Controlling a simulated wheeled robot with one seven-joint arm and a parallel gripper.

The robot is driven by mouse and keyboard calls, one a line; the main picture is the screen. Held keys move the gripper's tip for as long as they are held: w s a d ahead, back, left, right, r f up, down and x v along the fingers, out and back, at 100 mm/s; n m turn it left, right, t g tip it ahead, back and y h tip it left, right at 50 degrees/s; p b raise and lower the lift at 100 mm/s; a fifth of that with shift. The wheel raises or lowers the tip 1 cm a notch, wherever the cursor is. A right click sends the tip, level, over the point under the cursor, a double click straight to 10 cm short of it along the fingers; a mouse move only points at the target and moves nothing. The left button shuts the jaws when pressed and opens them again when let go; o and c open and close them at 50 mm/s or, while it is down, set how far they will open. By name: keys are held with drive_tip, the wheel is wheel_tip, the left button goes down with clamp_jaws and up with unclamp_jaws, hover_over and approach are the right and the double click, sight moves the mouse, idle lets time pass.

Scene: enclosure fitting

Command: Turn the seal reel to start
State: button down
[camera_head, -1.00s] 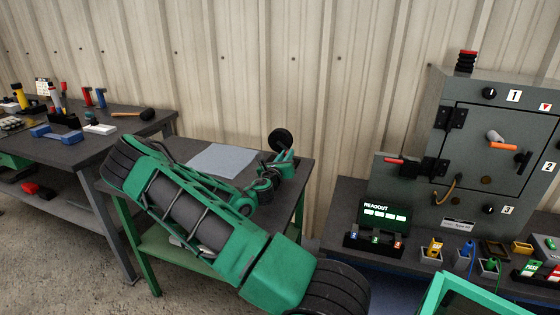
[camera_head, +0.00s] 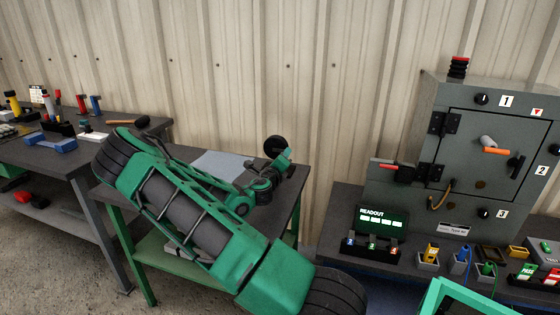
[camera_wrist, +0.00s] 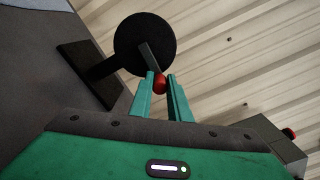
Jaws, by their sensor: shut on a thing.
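The seal reel shows as a black disc (camera_head: 275,146) on the dark bench top in the head view. In the wrist view the reel's disc (camera_wrist: 140,35) stands on a dark foot (camera_wrist: 95,75). A grey crank arm (camera_wrist: 148,55) on the disc ends in a red knob (camera_wrist: 159,87). My gripper (camera_wrist: 158,92) has its two green fingers on either side of this knob and is shut on it. In the head view my gripper (camera_head: 284,158) is at the reel's right edge, small and partly hidden by my wrist. Reel markings, including any start mark, are not readable.
A blue-grey sheet (camera_head: 218,165) lies on the bench beside the reel. A grey cabinet (camera_head: 480,150) with an orange-handled lever stands right, with a readout (camera_head: 380,218) and small bins before it. A left bench (camera_head: 60,150) holds tools. The wall is close behind the reel.

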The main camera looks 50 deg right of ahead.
drive_tip(key=shift+s+d, duration=0.2)
drive_tip(key=shift+s, duration=0.2)
drive_tip(key=c, duration=1.7)
unclamp_jaws()
drive_tip(key=shift+r, duration=0.1)
drive_tip(key=shift+o, duration=0.2)
drive_tip(key=shift+w+a, duration=0.1)
drive_tip(key=shift+w, duration=0.05)
drive_tip(key=v, duration=1)
drive_tip(key=shift+a, duration=0.4)
